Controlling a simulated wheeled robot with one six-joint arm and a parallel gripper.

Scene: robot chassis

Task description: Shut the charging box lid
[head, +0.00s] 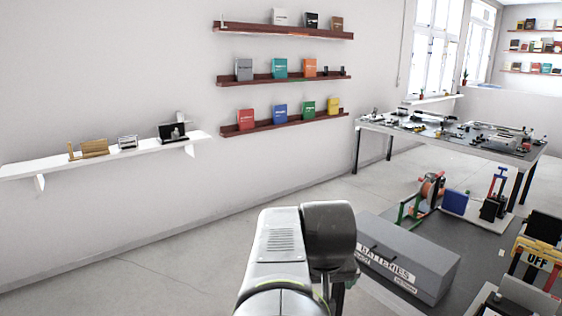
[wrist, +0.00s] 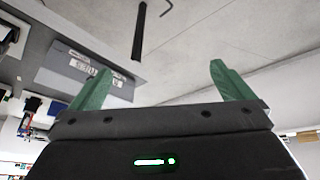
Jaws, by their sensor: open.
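A long grey box (head: 425,262) with a white "BATTERIES" label stands on the dark floor mat, right of my arm in the head view. It looks like the charging box. Its top shows as a flat grey panel; I cannot tell whether the lid is fully shut. The box also shows upside down at the upper left of the wrist view (wrist: 72,78). My gripper (wrist: 157,83) has two green fingers spread wide, with nothing between them. The box is beyond the left finger, apart from it as far as I can see. The head view hides the gripper behind my arm.
A yellow "UFF" sign (head: 538,252) and other equipment stand right of the box. A reel (head: 430,190) and a blue panel (head: 455,201) stand behind it. A workbench (head: 450,135) is farther back. The concrete floor (head: 150,260) at left is clear.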

